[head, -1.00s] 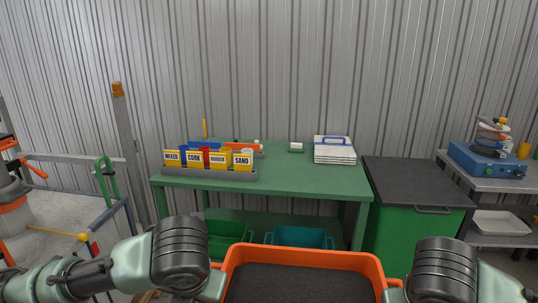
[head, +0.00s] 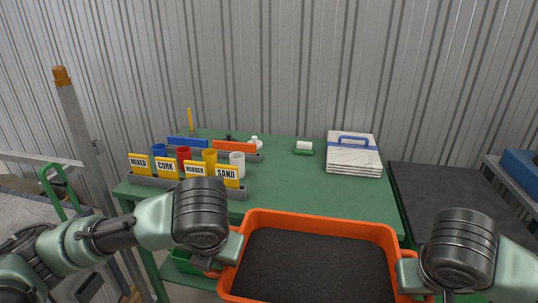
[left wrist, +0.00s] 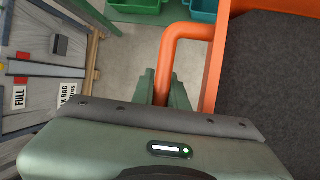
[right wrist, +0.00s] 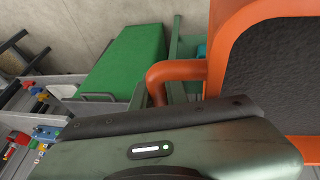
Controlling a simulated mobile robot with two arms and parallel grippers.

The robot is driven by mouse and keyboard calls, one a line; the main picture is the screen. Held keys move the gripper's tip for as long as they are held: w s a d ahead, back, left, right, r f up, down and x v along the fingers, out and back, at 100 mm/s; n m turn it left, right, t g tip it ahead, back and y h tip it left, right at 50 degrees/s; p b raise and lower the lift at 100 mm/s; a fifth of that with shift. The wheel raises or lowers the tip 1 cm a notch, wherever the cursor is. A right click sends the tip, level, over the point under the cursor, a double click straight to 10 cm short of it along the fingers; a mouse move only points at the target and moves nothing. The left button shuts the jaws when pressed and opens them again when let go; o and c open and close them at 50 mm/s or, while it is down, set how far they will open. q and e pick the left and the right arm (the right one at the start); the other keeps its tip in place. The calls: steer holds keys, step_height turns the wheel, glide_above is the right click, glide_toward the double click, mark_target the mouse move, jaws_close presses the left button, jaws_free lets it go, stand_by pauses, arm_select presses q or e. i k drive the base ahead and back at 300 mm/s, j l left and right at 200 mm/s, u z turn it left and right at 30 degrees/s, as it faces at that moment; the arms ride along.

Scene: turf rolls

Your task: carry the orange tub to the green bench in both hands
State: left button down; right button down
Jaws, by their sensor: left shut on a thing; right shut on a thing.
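The orange tub (head: 320,219) is held up level in front of me in the head view, with dark granular fill inside. My left gripper (head: 226,262) is shut on the tub's left side. In the left wrist view its fingers (left wrist: 163,90) close on an orange handle (left wrist: 185,31). My right gripper (head: 408,277) is shut on the right side. The right wrist view shows its fingers (right wrist: 157,90) at the other orange handle (right wrist: 176,70). The green bench (head: 275,184) stands just beyond the tub. The tub's far rim overlaps the bench's near edge in the picture.
On the bench, a grey rack (head: 180,187) with labelled cards and coloured cups stands at the left. The bench's middle and front are clear. A dark-topped green bin (head: 440,195) stands at right.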

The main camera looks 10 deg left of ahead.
mark_target(328, 192)
steer(key=i+l, duration=0.1)
steer(key=i, duration=1.5)
